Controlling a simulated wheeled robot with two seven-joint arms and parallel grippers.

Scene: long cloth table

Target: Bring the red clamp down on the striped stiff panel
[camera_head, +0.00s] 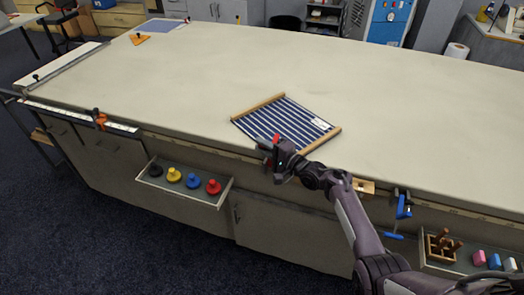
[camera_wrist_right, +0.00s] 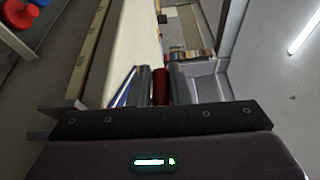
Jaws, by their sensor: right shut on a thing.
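The striped stiff panel (camera_head: 280,121), blue and white with a wooden strip at each end, lies on the table close to its front edge. The red clamp (camera_head: 277,138) shows as a small red part at the panel's near edge; my gripper hides most of it. My right gripper (camera_head: 276,155) is at the table's front edge, shut on the red clamp. In the right wrist view a red cylinder-like part (camera_wrist_right: 160,87) sits between the two fingers. I cannot tell whether the clamp touches the panel. My left gripper is in neither view.
The long cloth table (camera_head: 400,110) is mostly clear. An open drawer (camera_head: 185,188) with several coloured knobbed pieces juts out at front left. An orange clamp (camera_head: 100,118) and a blue clamp (camera_head: 403,207) sit along the front edge. Another drawer (camera_head: 465,262) holds blocks at right.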

